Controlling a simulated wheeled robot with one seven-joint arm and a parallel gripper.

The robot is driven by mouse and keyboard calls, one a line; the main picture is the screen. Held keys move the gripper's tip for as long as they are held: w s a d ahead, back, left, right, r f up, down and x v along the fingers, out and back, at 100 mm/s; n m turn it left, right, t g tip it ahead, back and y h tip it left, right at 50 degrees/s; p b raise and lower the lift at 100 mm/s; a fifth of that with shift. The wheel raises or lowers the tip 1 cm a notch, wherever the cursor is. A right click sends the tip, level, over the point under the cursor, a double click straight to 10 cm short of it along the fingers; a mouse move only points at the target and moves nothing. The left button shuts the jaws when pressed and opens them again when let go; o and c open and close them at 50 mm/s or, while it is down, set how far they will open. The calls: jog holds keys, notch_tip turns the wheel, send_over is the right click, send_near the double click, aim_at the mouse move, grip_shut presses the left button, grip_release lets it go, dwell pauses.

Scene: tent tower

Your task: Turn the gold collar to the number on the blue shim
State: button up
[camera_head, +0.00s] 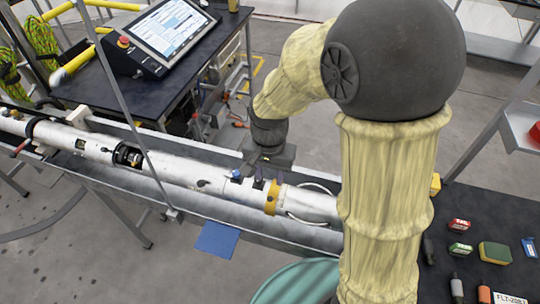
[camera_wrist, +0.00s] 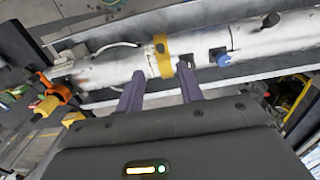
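The gold collar (camera_head: 272,197) is a band around the long white tube (camera_head: 190,174), near its right part in the head view. In the wrist view the collar (camera_wrist: 164,55) shows with a small dark spot on its face. My gripper (camera_wrist: 159,76) is open, its two purple fingers apart and pointing at the tube. The fingertips lie at either side of the collar; I cannot tell whether they touch.
The tube lies in a grey trough (camera_head: 200,205). A blue knob (camera_wrist: 222,59) sticks out of the tube beside the collar. A dark table (camera_head: 455,210) at right holds small boxes and bottles. A screen console (camera_head: 163,35) stands behind.

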notch_tip(320, 180, up, 7)
jog(key=shift+s+d, duration=0.1)
jog(key=shift+d, duration=0.05)
jog(key=c, duration=0.5)
jog(key=shift+n+t, duration=0.4)
jog(key=shift+n, duration=0.3)
jog(key=d+f, duration=0.1)
jog(key=d, duration=0.2)
jog(key=d+f, duration=0.1)
jog(key=d, duration=0.1)
jog(key=shift+s+d+f, duration=0.1)
jog(key=shift+s+f, duration=0.25)
grip_shut()
jog(key=s+d+f+n+t, duration=0.1)
jog(key=s+d+f+n, duration=0.1)
jog(key=d, duration=0.6)
jog(key=shift+s+f+n+t, duration=0.3)
jog(key=shift+s+f+t, duration=0.1)
jog(key=shift+s+f, duration=0.45)
jog(key=shift+f, duration=0.1)
